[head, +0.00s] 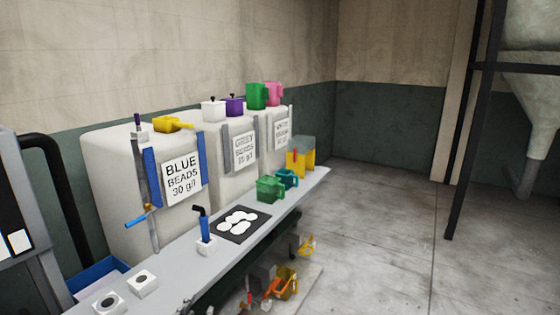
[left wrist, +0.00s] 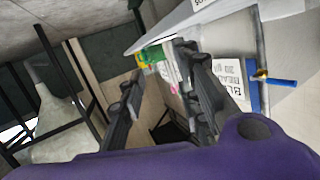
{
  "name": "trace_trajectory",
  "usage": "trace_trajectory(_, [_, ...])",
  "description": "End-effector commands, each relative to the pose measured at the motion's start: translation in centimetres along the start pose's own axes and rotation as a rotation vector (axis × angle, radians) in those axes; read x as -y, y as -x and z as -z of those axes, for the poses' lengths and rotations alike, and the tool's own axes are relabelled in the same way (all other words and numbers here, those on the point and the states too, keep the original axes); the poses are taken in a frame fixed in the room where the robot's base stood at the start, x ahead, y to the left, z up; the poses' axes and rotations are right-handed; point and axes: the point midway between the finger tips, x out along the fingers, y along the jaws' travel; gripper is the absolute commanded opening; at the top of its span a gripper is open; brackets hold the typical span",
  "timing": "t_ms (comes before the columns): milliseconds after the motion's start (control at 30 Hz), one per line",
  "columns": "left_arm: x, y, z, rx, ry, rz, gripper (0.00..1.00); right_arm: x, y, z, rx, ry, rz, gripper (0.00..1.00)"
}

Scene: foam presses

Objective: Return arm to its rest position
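My left gripper (left wrist: 162,65) shows in the left wrist view with its two dark fingers spread apart and nothing between the tips. A purple shape with a round hole (left wrist: 254,127) fills the bottom of that view; I cannot tell what it is. In the head view I cannot clearly make out either gripper. Small dark and metallic parts show at the bottom edge, too cut off to identify. My right gripper is not recognisable in either view.
A long grey bench (head: 182,260) runs along large white containers, one labelled BLUE BEADS (head: 183,178). On it are a black mat with white discs (head: 239,223), a green jug (head: 270,189) and white blocks (head: 143,284). The floor (head: 385,220) at right is open.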

Motion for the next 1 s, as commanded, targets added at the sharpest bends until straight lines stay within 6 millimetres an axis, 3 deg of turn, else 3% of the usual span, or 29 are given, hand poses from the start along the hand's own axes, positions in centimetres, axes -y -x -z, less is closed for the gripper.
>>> trace_trajectory(33, [-1.1, 2.4, -3.5, 0.059, 0.006, -0.007, 0.31, 0.0, 0.0, 0.0, 0.000, 0.000, 0.000, 0.95])
trace_trajectory(200, [-4.6, 10.9, -12.9, 0.228, 0.043, -0.026, 0.31, 0.0, 0.0, 0.0, 0.000, 0.000, 0.000, 0.95])
trace_trajectory(400, [-7.7, 21.3, -21.9, 0.424, 0.115, -0.026, 0.31, 0.0, 0.0, 0.0, 0.000, 0.001, 0.000, 0.95])
trace_trajectory(500, [-8.2, 25.2, -25.1, 0.502, 0.137, -0.015, 0.31, -0.1, 0.0, 0.0, 0.000, 0.001, 0.000, 0.95])
trace_trajectory(600, [-8.2, 27.9, -26.9, 0.551, 0.149, -0.003, 0.31, -0.1, 0.0, 0.0, 0.000, 0.001, -0.001, 0.95])
trace_trajectory(700, [-8.2, 29.2, -27.8, 0.574, 0.152, 0.002, 0.31, -0.1, 0.0, 0.0, 0.000, 0.001, -0.001, 0.95])
trace_trajectory(1000, [-8.1, 29.4, -28.0, 0.579, 0.152, 0.002, 0.31, -0.1, 0.0, 0.0, 0.000, 0.001, -0.001, 0.95])
